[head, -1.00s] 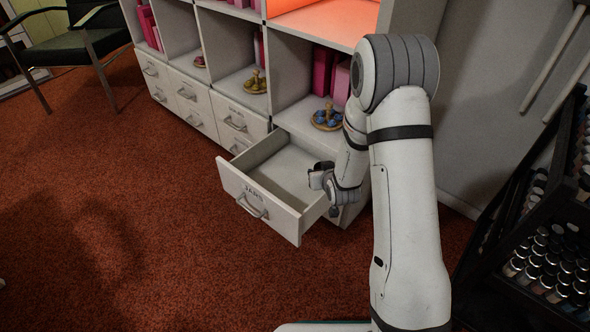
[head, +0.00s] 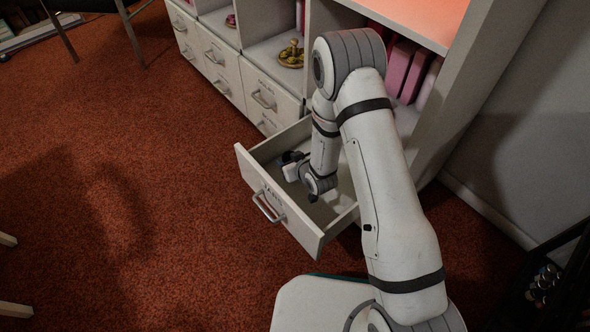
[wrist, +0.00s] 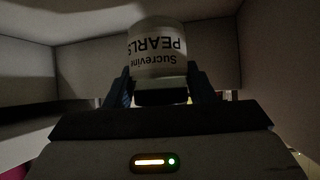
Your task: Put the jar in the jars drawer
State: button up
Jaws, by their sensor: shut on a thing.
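The open jars drawer (head: 312,236) juts out from the lower row of the white cabinet, with a metal handle and a dark label on its front. My gripper (head: 293,160) is inside or just over the drawer, towards its left side. In the wrist view my gripper (wrist: 160,82) is shut on a pale jar (wrist: 157,42) whose label reads "Sucrevine PEARLS" upside down. Pale drawer walls surround it there. I cannot make out the jar clearly in the head view, nor whether it touches the drawer floor.
Shut drawers (head: 218,64) line the cabinet to the left. A gold dish of small items (head: 291,55) and pink books (head: 402,68) stand on the shelves above. A dark rack (head: 560,285) is at the lower right. Red carpet (head: 130,200) lies clear to the left.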

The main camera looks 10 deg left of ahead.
jog(key=shift+w+d+f+b, duration=0.15)
jog(key=shift+f+b, duration=0.6)
jog(key=shift+f, duration=1.2)
jog(key=shift+f, duration=0.2)
jog(key=o, duration=1)
jog(key=shift+o, duration=0.2)
